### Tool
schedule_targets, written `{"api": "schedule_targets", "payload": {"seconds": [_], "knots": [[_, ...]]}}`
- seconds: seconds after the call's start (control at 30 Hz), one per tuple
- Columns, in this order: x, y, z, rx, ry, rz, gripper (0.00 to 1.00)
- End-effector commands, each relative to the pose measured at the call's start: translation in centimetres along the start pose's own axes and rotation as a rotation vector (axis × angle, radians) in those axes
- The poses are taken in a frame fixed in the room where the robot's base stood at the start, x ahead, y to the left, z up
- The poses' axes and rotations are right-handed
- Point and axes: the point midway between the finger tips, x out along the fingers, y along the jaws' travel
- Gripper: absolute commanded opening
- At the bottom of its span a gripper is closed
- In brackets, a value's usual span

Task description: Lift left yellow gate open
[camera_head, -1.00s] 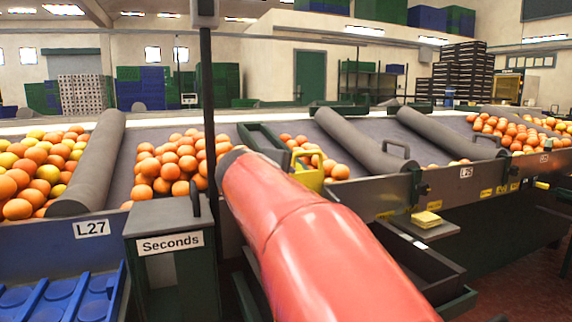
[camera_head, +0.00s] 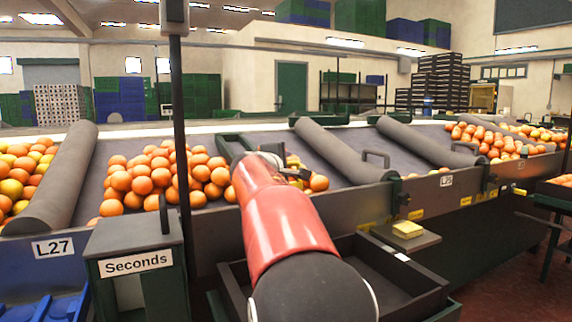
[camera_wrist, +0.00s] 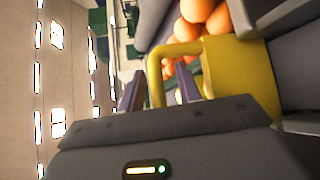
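The yellow gate (camera_wrist: 234,72) shows in the wrist view with its loop handle (camera_wrist: 155,75) on its left side. My gripper (camera_wrist: 160,92) is open, with one dark finger on each side of the handle's near bar. Whether either finger touches the bar cannot be told. In the head view my gripper (camera_head: 284,168) is at the front of the middle lane, and the gate is mostly hidden behind my red arm. Oranges (camera_wrist: 198,12) lie just behind the gate.
Oranges (camera_head: 150,176) fill the lane left of my arm. Grey padded dividers (camera_head: 338,150) separate the sloping lanes. A grey "Seconds" bin (camera_head: 134,245) stands at the front left. An empty dark tray (camera_head: 395,275) is below the lane front, with a yellow pad (camera_head: 407,229) on a ledge.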

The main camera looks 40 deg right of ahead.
Motion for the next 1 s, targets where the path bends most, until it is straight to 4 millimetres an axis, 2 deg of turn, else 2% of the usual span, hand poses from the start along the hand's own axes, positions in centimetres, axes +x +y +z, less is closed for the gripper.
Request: {"api": "schedule_targets", "payload": {"seconds": [0.17, 0.4, 0.43, 0.77, 0.87, 1.0], "knots": [[0.0, 0.0, 0.0, 0.000, 0.000, 0.000, 0.33], [0.0, 0.0, 0.0, 0.000, 0.000, 0.000, 0.02], [0.0, 0.0, 0.0, 0.000, 0.000, 0.000, 0.00], [-0.1, 0.3, 0.1, 0.000, -0.001, 0.000, 0.00], [-0.3, 1.5, 0.3, 0.001, -0.001, 0.002, 0.00], [-0.6, 4.2, 0.6, 0.002, 0.000, 0.003, 0.00]]}}
